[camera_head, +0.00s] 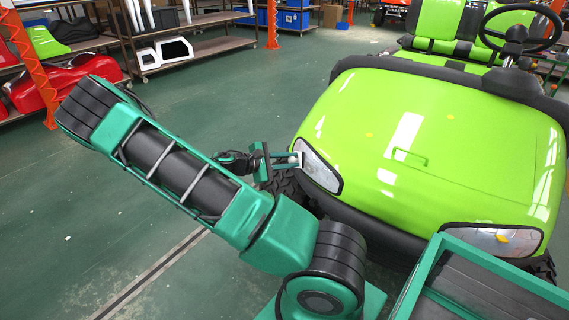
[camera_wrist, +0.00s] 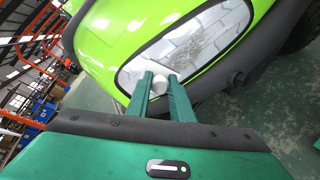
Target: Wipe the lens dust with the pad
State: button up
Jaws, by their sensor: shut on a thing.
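The green cart's left headlight lens (camera_head: 321,173) is a pale oval set in the hood's front corner. In the wrist view the lens (camera_wrist: 163,58) carries a grey-brown speckled dust patch (camera_wrist: 208,22) toward its upper right. My gripper (camera_head: 292,160) is shut on a small white pad (camera_head: 299,156) at the lens's left edge. In the wrist view the two green fingers hold the pad (camera_wrist: 162,83) in front of the lens's lower edge. I cannot tell whether the pad touches the lens.
The green hood (camera_head: 420,130) fills the right, with a second headlight lens (camera_head: 490,238) at its other corner. A green-framed tray (camera_head: 470,285) stands at lower right. Shelves with red parts (camera_head: 65,80) stand at upper left. Green floor (camera_head: 100,200) to the left is clear.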

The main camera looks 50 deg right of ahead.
jog(key=shift+d, duration=0.15)
jog(key=shift+s, duration=0.1)
grip_shut()
jog(key=shift+s+a, duration=0.35)
jog(key=shift+s, duration=0.5)
jog(key=shift+s+a, duration=0.3)
jog(key=shift+s, duration=0.55)
jog(key=shift+s+a, duration=0.2)
jog(key=shift+s, duration=0.85)
jog(key=shift+s+a, duration=0.2)
jog(key=shift+s, duration=0.8)
jog(key=shift+s+a+r, duration=0.1)
jog(key=shift+s+a, duration=0.2)
jog(key=shift+s, duration=0.5)
jog(key=shift+s+a, duration=0.3)
jog(key=shift+s, duration=0.5)
jog(key=shift+w, duration=0.2)
jog(key=shift+w+d, duration=0.2)
jog(key=shift+w, duration=0.75)
jog(key=shift+w+d, duration=0.15)
jog(key=shift+w, duration=0.75)
jog(key=shift+w+d, duration=0.45)
jog(key=shift+w, duration=0.6)
jog(key=shift+w+d, duration=0.5)
jog(key=shift+w, duration=0.6)
jog(key=shift+w+d, duration=0.45)
jog(key=shift+w, duration=0.6)
